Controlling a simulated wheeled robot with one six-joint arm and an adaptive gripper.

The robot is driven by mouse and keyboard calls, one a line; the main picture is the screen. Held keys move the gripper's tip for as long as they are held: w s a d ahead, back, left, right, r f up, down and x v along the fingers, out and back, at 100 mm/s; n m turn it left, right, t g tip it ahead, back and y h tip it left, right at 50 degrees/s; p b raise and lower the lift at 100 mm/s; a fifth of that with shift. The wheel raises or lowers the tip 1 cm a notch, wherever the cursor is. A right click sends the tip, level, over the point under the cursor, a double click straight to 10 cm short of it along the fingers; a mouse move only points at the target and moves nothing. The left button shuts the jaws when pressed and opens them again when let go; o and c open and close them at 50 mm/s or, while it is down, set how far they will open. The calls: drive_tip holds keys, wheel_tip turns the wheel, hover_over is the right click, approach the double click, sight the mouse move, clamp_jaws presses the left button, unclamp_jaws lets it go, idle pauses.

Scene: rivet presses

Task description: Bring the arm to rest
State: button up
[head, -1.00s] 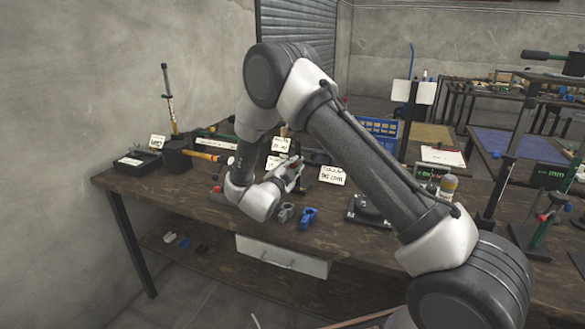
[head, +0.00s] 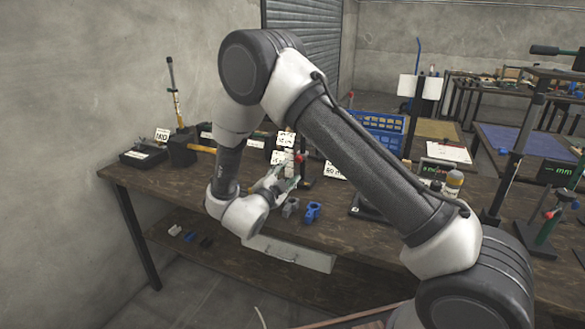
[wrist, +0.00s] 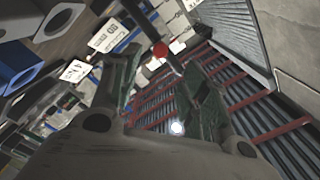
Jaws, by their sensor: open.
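My arm (head: 350,150) is bent in a high arch over the bench in the head view. A press lever with a red knob (wrist: 160,49) is seen beyond the fingers.
The wooden bench (head: 150,184) carries a black block (head: 183,150), a dark tray (head: 143,156), white label cards (head: 335,171) and a blue crate (head: 378,122). A wall stands close at left. The bench's front left is clear.

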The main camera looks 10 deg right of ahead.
drive_tip(key=shift+v, duration=1.1)
drive_tip(key=w+d+r+n+y, duration=0.1)
drive_tip(key=w+r+n+y, duration=0.2)
drive_tip(key=r+y, duration=0.25)
drive_tip(key=w+d+r+n+y, duration=0.1)
drive_tip(key=w+r+n+y, duration=0.25)
drive_tip(key=r, duration=0.35)
drive_tip(key=s+d+r+n+g+y, duration=0.2)
drive_tip(key=s+r+n+y, duration=0.1)
drive_tip(key=s+r, duration=0.2)
drive_tip(key=s+d+r+n+g, duration=0.1)
drive_tip(key=s+d, duration=0.5)
drive_tip(key=s, duration=0.6)
drive_tip(key=s+d+n+g+h, duration=0.1)
drive_tip(key=s+d+n+g, duration=0.3)
drive_tip(key=s, duration=0.8)
drive_tip(key=s+d+r+n+g, duration=0.1)
drive_tip(key=s+d+n+g, duration=0.2)
drive_tip(key=s+d, duration=0.4)
drive_tip(key=s, duration=0.4)
drive_tip(key=shift+s+d+r+n, duration=0.3)
drive_tip(key=shift+s+d+n, duration=0.05)
drive_tip(key=shift+s+d, duration=0.05)
